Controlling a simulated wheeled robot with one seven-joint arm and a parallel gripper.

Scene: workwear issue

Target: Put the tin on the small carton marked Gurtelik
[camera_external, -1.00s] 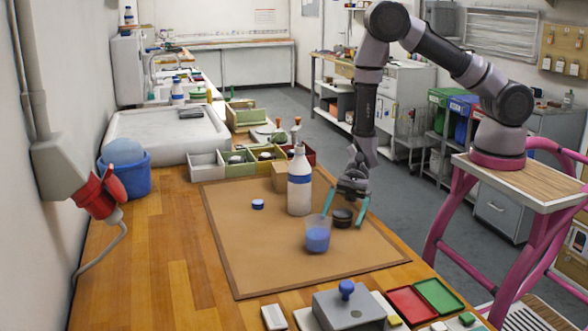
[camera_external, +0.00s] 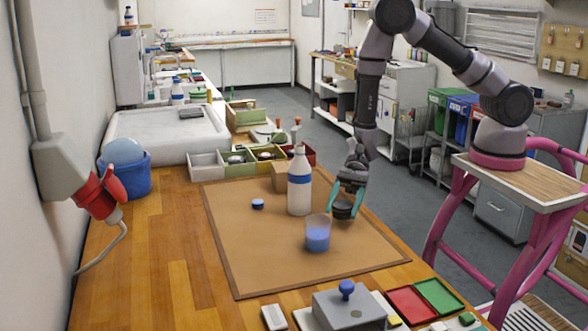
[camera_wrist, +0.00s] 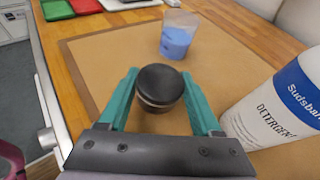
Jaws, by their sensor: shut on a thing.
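The tin is a small dark round one with a black lid (camera_external: 342,209); it also shows in the wrist view (camera_wrist: 160,85). My gripper (camera_external: 346,206) is shut on it, one teal finger on each side, and holds it at or just above the brown mat. A small brown carton (camera_external: 279,178) stands at the back of the mat, behind and left of the tin. The white bottle partly hides it, and no marking on it can be read.
The white detergent bottle (camera_external: 299,188) stands left of my gripper, close to the carton. A cup of blue liquid (camera_external: 318,235) stands in front. Open bins (camera_external: 207,168) line the back. The mat's left side is clear.

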